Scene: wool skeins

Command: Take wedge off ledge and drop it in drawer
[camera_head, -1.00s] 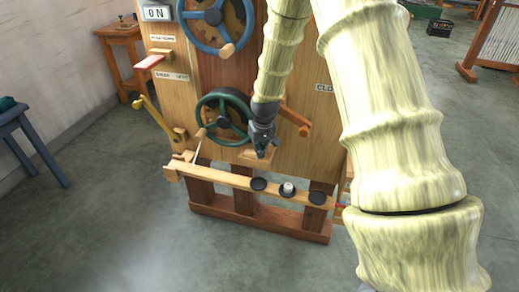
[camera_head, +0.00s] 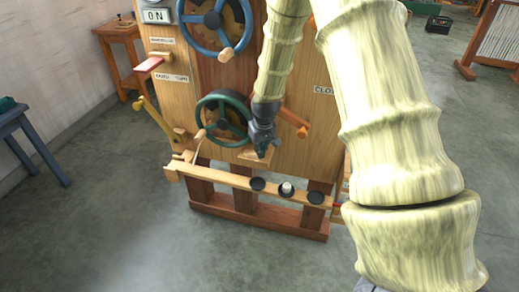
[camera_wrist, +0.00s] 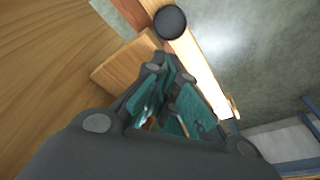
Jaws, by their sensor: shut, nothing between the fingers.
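My gripper (camera_head: 262,151) is shut and empty at a small pale wooden ledge (camera_head: 246,155) on the front of the wooden panel. In the wrist view, the closed teal fingers (camera_wrist: 168,68) point at or just over the edge of this ledge (camera_wrist: 122,68). I cannot tell whether they touch it. No wedge can be made out on the ledge; my gripper hides part of it. I cannot make out a drawer in either view.
A wooden rail (camera_head: 225,178) with black discs and a small white piece (camera_head: 287,187) runs in front of the panel. A green handwheel (camera_head: 208,104) and an orange handle (camera_head: 292,118) flank my wrist. The floor in front is clear.

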